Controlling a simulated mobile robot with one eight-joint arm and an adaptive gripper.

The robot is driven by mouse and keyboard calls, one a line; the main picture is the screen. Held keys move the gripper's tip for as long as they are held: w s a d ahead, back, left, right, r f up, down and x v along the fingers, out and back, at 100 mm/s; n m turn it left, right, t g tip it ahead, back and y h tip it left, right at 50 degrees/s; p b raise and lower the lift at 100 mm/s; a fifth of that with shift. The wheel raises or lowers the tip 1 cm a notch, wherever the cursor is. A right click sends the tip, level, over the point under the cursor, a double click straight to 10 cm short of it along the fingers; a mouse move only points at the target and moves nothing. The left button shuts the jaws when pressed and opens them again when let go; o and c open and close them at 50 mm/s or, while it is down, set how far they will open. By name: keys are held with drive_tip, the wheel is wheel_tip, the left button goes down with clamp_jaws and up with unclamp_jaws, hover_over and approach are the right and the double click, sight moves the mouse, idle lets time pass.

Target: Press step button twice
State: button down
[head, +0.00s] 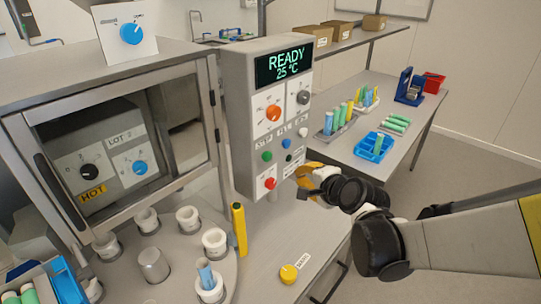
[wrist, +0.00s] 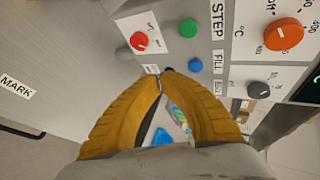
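The control panel (head: 240,110) has a green button (head: 266,156) below a STEP label (head: 264,143). In the wrist view the green button (wrist: 188,28) and the STEP label (wrist: 218,22) are clear and uncovered, above my fingertips. A blue button (head: 287,143) sits beside the green one, under FILL. My gripper (head: 303,172) is at the panel's lower right edge in the head view. In the wrist view its yellow fingers (wrist: 163,74) come together at the tips, with nothing held. The tips are near a small black spot on the panel, apart from the green button.
A red knob (head: 270,183), an orange knob (head: 273,112) and a dark knob (head: 303,97) are on the panel. The display reads READY 25 °C. A glass-fronted cabinet stands left; white cups sit below it. A yellow round button (head: 288,274) is on the counter.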

drive_tip(key=w+a, duration=0.5)
drive_tip(key=a, duration=0.1)
drive_tip(key=shift+a, duration=0.2)
drive_tip(key=shift+a, duration=0.1)
idle(1.4)
drive_tip(key=shift+w+a, duration=0.25)
drive_tip(key=shift+w+a+b, duration=0.35)
drive_tip(key=shift+a, duration=0.05)
idle(1.0)
drive_tip(key=shift+s+d, duration=0.6)
drive_tip(key=shift+d, duration=0.15)
drive_tip(key=shift+s+d, duration=0.8)
drive_tip(key=shift+d, duration=0.2)
drive_tip(key=shift+s+d, duration=0.75)
drive_tip(key=shift+d, duration=0.25)
drive_tip(key=shift+s, duration=0.1)
